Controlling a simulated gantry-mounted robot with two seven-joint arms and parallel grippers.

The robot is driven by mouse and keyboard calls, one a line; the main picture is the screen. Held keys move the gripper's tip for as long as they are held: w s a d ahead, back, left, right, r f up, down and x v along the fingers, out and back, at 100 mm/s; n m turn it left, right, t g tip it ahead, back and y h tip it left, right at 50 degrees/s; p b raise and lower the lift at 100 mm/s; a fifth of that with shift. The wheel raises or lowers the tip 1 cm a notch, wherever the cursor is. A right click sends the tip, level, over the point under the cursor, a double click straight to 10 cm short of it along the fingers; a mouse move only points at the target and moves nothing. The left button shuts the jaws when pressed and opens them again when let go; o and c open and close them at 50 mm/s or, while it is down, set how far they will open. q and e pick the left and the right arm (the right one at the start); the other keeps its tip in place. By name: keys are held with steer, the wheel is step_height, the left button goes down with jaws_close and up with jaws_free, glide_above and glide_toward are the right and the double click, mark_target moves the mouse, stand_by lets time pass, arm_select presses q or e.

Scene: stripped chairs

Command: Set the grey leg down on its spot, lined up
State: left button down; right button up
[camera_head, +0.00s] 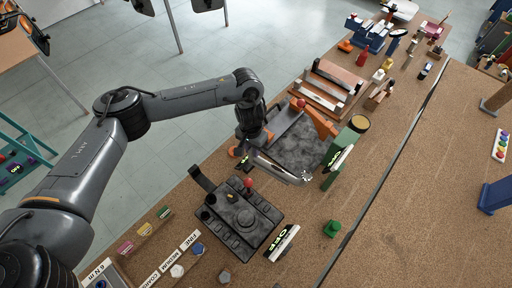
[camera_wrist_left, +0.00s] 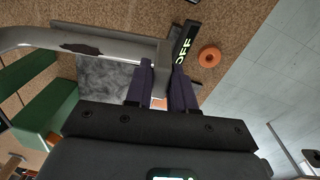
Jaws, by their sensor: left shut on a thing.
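The grey leg (camera_head: 281,170) is a metallic bar with a bent end. My left gripper (camera_head: 251,153) is shut on it, above or at the near edge of a dark mottled plate (camera_head: 297,146) on the brown bench. In the left wrist view the leg (camera_wrist_left: 95,42) runs from the fingers (camera_wrist_left: 162,82) to the left, and its end curves down. It has a dark worn patch. The dark plate (camera_wrist_left: 103,77) shows behind it. I cannot tell whether the leg touches the plate, nor which place is its spot. My right gripper is not in view.
A black control box (camera_head: 238,218) with a red knob lies nearer. An orange disc (camera_wrist_left: 209,57) and a black OFF sign (camera_wrist_left: 185,42) lie close to the fingers. Bare bench (camera_head: 390,150) extends to the right.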

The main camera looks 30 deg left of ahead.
mark_target(253, 159)
arm_select(q)
steer(key=shift+f, duration=0.45)
steer(key=shift+r+p, duration=0.15)
steer(key=shift+p, duration=0.4)
step_height(253, 159, down, 6)
steer(key=b, duration=0.2)
steer(key=shift+f+b, duration=0.25)
steer(key=shift+b, duration=0.05)
steer(key=shift+f+b, duration=0.45)
steer(key=shift+f, duration=0.95)
